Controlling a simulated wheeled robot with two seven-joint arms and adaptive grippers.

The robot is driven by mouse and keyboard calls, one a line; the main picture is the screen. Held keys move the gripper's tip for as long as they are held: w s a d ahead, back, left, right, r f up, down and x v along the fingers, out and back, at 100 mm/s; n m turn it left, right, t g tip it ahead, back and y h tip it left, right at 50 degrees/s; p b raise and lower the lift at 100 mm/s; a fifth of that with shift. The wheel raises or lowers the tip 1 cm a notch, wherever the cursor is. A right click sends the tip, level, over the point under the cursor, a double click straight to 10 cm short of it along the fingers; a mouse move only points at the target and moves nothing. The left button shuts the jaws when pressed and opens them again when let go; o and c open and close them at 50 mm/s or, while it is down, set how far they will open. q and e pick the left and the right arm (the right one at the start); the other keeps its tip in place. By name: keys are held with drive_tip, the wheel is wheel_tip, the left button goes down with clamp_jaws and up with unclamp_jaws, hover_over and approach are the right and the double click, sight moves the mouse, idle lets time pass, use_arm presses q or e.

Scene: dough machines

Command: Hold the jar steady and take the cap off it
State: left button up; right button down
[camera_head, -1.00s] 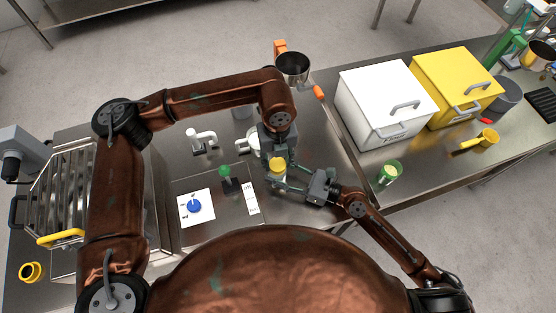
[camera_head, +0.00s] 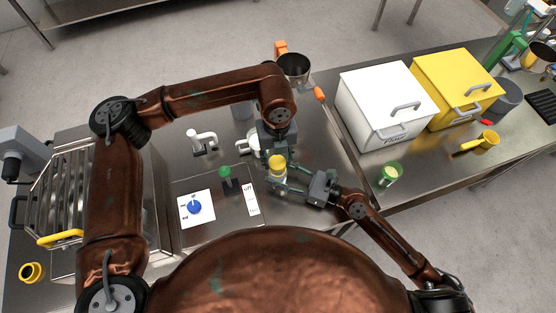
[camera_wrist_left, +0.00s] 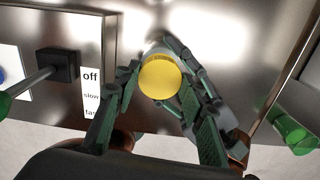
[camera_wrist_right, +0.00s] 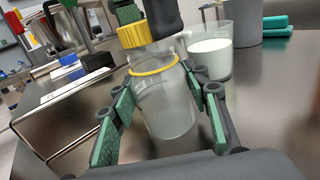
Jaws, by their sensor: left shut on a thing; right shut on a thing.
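The jar (camera_wrist_right: 165,108) is clear, with a yellow ring around its top, and stands upright on the steel worktop. My right gripper (camera_wrist_right: 160,95) is shut on it, one finger on each side. The round yellow cap (camera_wrist_right: 134,34) is just above the jar, a little to the left of its rim and apart from it in the right wrist view. My left gripper (camera_wrist_left: 155,80) is shut on the cap (camera_wrist_left: 160,77) from above. In the head view, the cap (camera_head: 277,161) hides part of the jar.
A cup with white contents (camera_wrist_right: 209,58) stands behind the jar. A machine panel with a green-knobbed lever (camera_head: 225,171) and a blue knob (camera_head: 194,206) is to the left. White (camera_head: 385,105) and yellow (camera_head: 455,85) bins stand at the right.

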sight(278, 162)
use_arm(q)
drive_tip(key=shift+r, duration=0.3)
drive_tip(key=shift+r, duration=0.1)
drive_tip(key=shift+r, duration=1.95)
drive_tip(key=shift+s, duration=0.1)
use_arm(e)
drive_tip(key=c, duration=1)
unclamp_jaws()
drive_tip(key=v, duration=1.2)
